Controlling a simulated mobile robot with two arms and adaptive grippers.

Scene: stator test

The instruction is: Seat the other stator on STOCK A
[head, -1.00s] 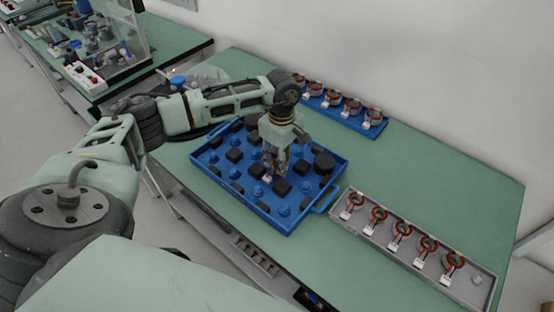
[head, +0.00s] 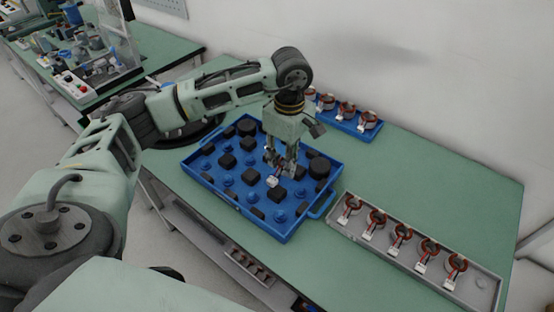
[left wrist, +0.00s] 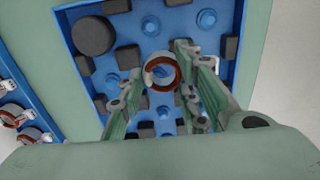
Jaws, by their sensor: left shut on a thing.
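My left gripper (head: 281,170) points down over the blue tray (head: 318,211) and is shut on a stator, a ring with copper-red winding and a white connector (head: 272,181). In the left wrist view the stator (left wrist: 176,76) sits between the fingers of the gripper (left wrist: 162,75), with blue showing through its ring. I cannot tell whether it touches the tray. Several other stators (head: 401,234) stand in a row in the grey tray (head: 376,252), and more stand in a blue rack (head: 368,134) at the back. No STOCK A label is readable. My right gripper is out of view.
The blue tray holds black blocks (head: 251,176), a larger black cylinder (head: 319,167) and blue pegs (head: 280,216). The grey tray's right end shows a place without a stator (head: 481,283). The green table (head: 440,185) is clear between rack and grey tray.

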